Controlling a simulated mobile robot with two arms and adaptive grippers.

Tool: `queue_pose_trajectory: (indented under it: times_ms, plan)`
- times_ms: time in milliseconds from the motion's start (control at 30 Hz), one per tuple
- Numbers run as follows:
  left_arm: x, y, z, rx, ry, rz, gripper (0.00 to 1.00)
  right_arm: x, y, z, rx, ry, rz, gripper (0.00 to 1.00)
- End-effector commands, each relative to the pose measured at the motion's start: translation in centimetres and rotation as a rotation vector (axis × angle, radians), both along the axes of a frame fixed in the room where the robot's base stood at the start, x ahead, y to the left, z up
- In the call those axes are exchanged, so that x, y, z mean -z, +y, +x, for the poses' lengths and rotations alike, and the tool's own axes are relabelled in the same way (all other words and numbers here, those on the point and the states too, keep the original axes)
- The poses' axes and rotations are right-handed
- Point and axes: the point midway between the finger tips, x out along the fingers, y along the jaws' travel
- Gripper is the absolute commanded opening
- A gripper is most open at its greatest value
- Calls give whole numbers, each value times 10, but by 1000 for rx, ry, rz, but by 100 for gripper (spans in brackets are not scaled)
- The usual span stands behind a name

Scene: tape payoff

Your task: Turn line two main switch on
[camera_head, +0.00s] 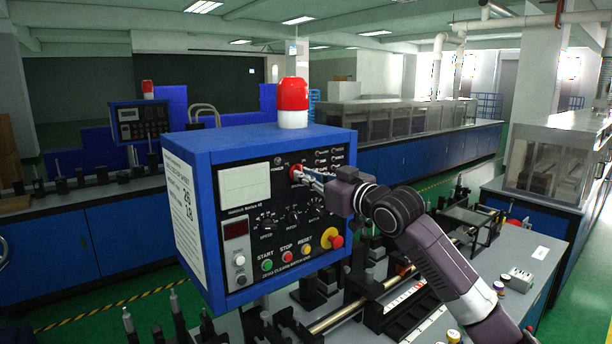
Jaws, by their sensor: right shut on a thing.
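A blue control box (186,146) with a black front panel stands close in front of me, a red and white beacon on its top. The main switch (296,172) is a red knob near the top middle of the panel, partly hidden by the gripper. My right gripper (303,175) reaches in from the right and is shut on the red knob. The knob's exact angle is too small to tell. My left gripper is not in view.
Below are dials, green START (267,265), red STOP (287,257) and RESET buttons, and a yellow-red emergency stop (332,239). A second blue box (140,122) stands behind left. Rods and fixtures crowd the bench beneath my arm.

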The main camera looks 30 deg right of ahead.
Motion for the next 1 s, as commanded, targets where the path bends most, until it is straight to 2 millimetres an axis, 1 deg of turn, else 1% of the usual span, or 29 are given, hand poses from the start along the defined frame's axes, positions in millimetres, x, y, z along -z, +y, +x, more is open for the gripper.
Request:
queue_pose_trajectory:
  times_ms: [600,800,1000]
  plan:
    - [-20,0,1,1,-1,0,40,-1,1,0,-1,48,580,0]
    - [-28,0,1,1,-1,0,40,-1,0,0,0,61,734,0]
    - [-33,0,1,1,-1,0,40,-1,0,0,0,69,848,0]
